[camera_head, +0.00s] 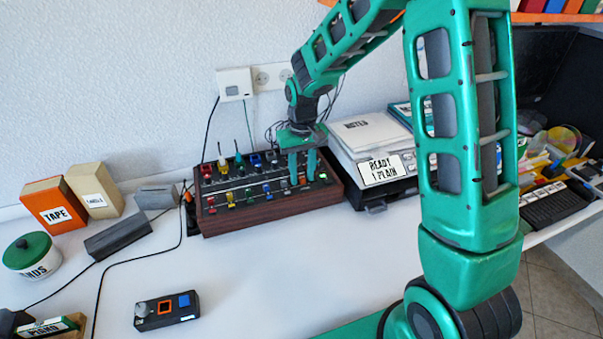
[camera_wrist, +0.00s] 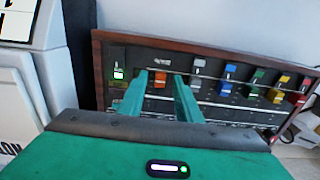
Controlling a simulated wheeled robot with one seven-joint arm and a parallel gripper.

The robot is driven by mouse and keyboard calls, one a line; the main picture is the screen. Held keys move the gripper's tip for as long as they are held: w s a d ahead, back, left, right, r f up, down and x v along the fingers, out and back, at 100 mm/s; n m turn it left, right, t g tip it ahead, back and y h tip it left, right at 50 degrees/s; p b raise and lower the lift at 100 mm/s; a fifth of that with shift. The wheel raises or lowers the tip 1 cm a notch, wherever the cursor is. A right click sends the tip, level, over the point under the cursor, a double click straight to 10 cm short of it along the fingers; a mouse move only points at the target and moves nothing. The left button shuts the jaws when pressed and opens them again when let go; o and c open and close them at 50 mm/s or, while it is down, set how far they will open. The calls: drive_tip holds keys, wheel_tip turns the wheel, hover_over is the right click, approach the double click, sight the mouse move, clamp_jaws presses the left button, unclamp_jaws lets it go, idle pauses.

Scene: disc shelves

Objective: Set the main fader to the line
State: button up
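The mixer console (camera_head: 225,222) is a dark panel in a brown wooden case with rows of coloured fader caps; it also shows in the wrist view (camera_wrist: 98,70). An orange fader cap (camera_wrist: 159,78) stands at the panel's end near a green light and a white label; it looks like the main fader. My gripper (camera_head: 302,156) points down over the console's right end. In the wrist view my gripper (camera_wrist: 161,75) has its two green fingers apart, one on each side of the orange cap. A gap shows on the cap's right; contact is not clear. I cannot make out the target line.
Other caps, grey (camera_wrist: 198,67), green (camera_wrist: 255,80) and yellow (camera_wrist: 278,88), stand beside the orange one. A white device with a label (camera_head: 380,170) is close on the console's right. A small button box (camera_head: 166,310) and cables lie in front on the mostly clear table.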

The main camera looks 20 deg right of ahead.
sight(298, 174)
clamp_jaws()
drive_tip(key=shift+w, duration=2.1)
unclamp_jaws()
drive_tip(key=shift+r, duration=0.15)
